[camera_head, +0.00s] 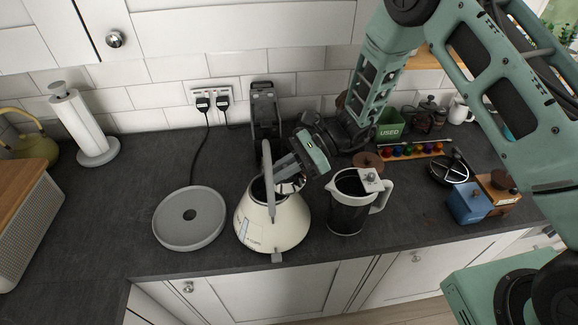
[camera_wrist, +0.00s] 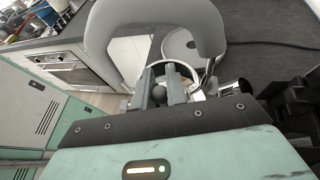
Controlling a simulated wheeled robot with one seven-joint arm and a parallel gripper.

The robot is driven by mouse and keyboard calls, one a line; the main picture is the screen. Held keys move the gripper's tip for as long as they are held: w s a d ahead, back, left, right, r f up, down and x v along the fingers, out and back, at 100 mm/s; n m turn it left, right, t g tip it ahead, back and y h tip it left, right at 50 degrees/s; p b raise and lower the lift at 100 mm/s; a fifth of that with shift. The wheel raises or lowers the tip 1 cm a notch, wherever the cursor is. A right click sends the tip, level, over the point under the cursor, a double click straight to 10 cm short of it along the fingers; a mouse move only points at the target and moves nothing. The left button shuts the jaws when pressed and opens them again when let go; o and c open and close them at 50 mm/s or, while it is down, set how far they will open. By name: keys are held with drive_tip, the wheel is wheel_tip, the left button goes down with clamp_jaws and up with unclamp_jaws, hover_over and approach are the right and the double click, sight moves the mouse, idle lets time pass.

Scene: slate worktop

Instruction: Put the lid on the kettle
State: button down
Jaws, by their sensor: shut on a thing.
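The cream kettle (camera_head: 271,232) stands upright near the front of the worktop, with its grey handle (camera_head: 267,172) arching over its open top. The handle also looms large in the wrist view (camera_wrist: 100,30). My gripper (camera_head: 288,180) reaches in from the right, at the kettle's mouth beside the handle. It is shut on the small shiny lid (camera_head: 291,187), whose dark knob (camera_wrist: 158,95) shows between the fingers in the wrist view. The lid is at the right of the opening and looks tilted. My fingers hide part of it, and I cannot tell whether it touches the rim.
A grey round base (camera_head: 190,232) lies left of the kettle, its cord running to wall sockets. A dark jug (camera_head: 347,214) stands close on the right. A black appliance (camera_head: 264,105) is behind. Grinders (camera_head: 467,205) and a green USED bin (camera_head: 391,127) are further right.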

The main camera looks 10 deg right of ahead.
drive_tip(key=shift+s+a, duration=0.25)
drive_tip(key=shift+a, duration=0.85)
drive_tip(key=shift+s+a, duration=0.25)
drive_tip(key=shift+a, duration=0.85)
drive_tip(key=shift+f, duration=0.35)
drive_tip(key=shift+d+b, duration=0.1)
drive_tip(key=shift+b, duration=0.25)
drive_tip(key=shift+f+b, duration=0.3)
drive_tip(key=shift+b, duration=0.45)
idle(0.6)
drive_tip(key=c, duration=0.9)
unclamp_jaws()
drive_tip(key=shift+p+v, duration=1)
drive_tip(key=shift+v, duration=3.5)
